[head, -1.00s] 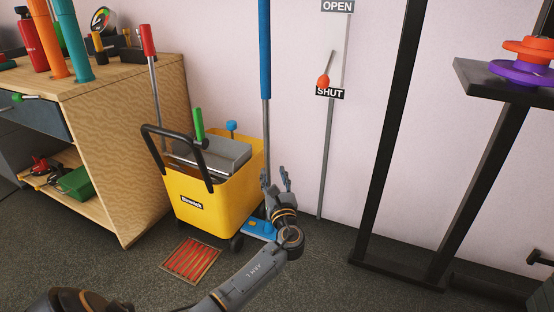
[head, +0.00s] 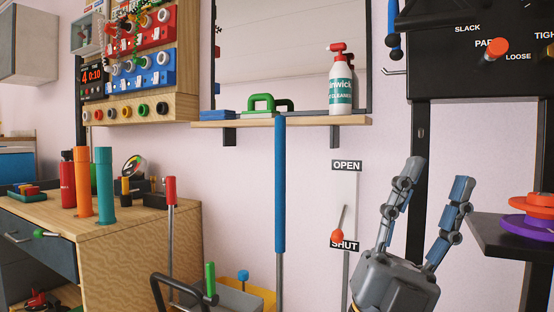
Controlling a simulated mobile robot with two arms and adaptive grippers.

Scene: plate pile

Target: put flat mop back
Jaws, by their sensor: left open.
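The flat mop's long blue handle (head: 280,185) stands upright near the wall, with its top in front of the shelf's front edge. A grey shaft runs down from the blue part; its foot is below the picture. My left gripper (head: 436,178) is at the right of the mop, large and near the camera. Its two fingers point up and stand apart, with nothing between them. It is clear of the mop. My right gripper is not in view.
A shelf (head: 215,124) holds a spray bottle (head: 341,85) and a green-handled block (head: 268,103). A lever (head: 339,225) between OPEN and SHUT labels is near my gripper. A yellow bucket (head: 262,297), wooden workbench (head: 150,250) and dark side shelf (head: 500,238) stand around.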

